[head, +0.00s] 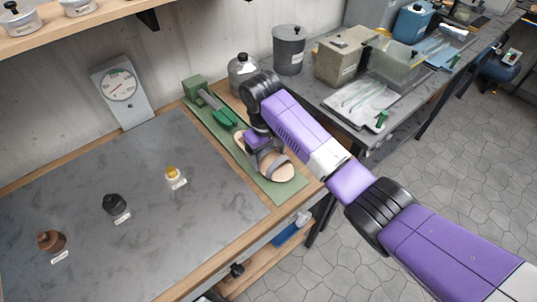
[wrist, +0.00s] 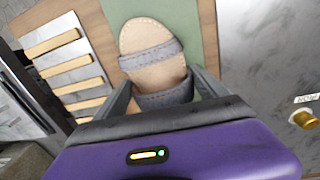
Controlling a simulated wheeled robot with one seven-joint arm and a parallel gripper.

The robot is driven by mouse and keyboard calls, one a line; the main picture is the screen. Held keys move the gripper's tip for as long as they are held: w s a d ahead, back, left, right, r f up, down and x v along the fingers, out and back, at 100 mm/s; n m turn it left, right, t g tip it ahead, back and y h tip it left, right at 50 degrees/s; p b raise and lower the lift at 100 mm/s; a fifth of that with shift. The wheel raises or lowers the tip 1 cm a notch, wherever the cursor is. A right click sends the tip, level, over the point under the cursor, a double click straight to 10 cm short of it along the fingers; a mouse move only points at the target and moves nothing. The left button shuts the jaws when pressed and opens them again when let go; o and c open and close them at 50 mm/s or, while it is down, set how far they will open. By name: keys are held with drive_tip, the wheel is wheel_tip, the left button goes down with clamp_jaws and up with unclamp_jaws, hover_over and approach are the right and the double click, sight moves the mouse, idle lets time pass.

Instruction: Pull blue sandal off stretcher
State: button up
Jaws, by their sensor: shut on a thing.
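The sandal (head: 279,170) has a tan footbed and grey-blue straps. It is over the lower part of the green mat, toe toward the bench's front edge. It also shows in the wrist view (wrist: 153,72), between my two fingers. The sandal looks apart from the form. I cannot tell whether it touches the mat.
The mat (head: 284,190) lies along the bench's right side. A grey sheet (head: 120,215) to the left holds labelled brown, black and yellow pieces (head: 172,173), with clear room between. A dial gauge (head: 122,88) leans by the wall. A bottle (head: 241,72) stands behind my wrist.

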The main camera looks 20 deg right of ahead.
drive_tip(key=o, duration=1.6)
drive_tip(key=shift+s+a+r+b, duration=0.1)
drive_tip(key=shift+a+r+b, duration=0.05)
drive_tip(key=shift+r, duration=1.8)
drive_tip(key=shift+a+r+b, duration=0.15)
drive_tip(key=shift+r, duration=1.8)
